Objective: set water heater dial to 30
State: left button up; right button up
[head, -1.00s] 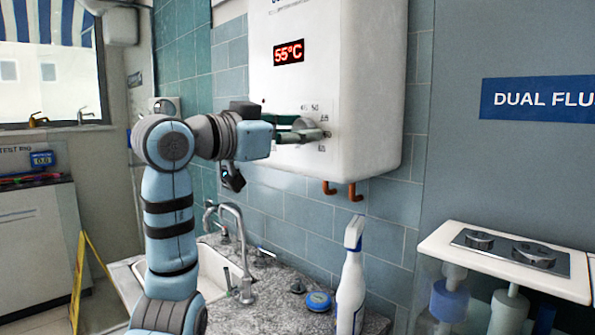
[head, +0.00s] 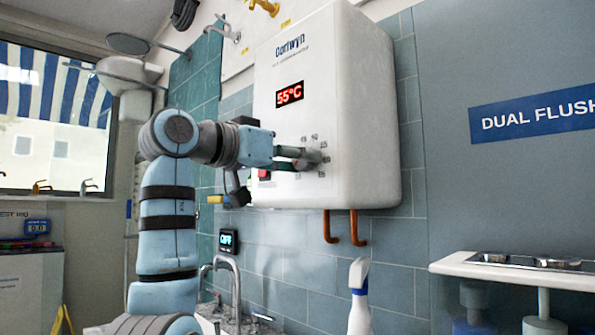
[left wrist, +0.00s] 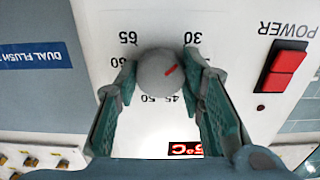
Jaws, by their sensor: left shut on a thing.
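The white water heater (head: 350,100) hangs on the tiled wall, and its red display (head: 289,94) reads 55°C. Its round grey dial (left wrist: 160,75) sits between the fingertips of my left gripper (left wrist: 163,78) in the left wrist view. The fingers are shut on the dial from both sides. That view is upside down. The dial's red mark points up and right there, toward the side with the printed 30 (left wrist: 193,38). In the head view my left gripper (head: 305,160) reaches the heater's front and partly hides the dial. My right gripper is not in view.
A red power switch (left wrist: 284,72) is beside the dial. Copper pipes (head: 354,228) hang under the heater. A spray bottle (head: 359,300) and a faucet (head: 228,285) stand below. A blue sign (head: 535,113) is on the right panel.

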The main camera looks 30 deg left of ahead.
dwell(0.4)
pick_arm(q)
jog(key=o, duration=1.2)
jog(key=shift+c, duration=0.2)
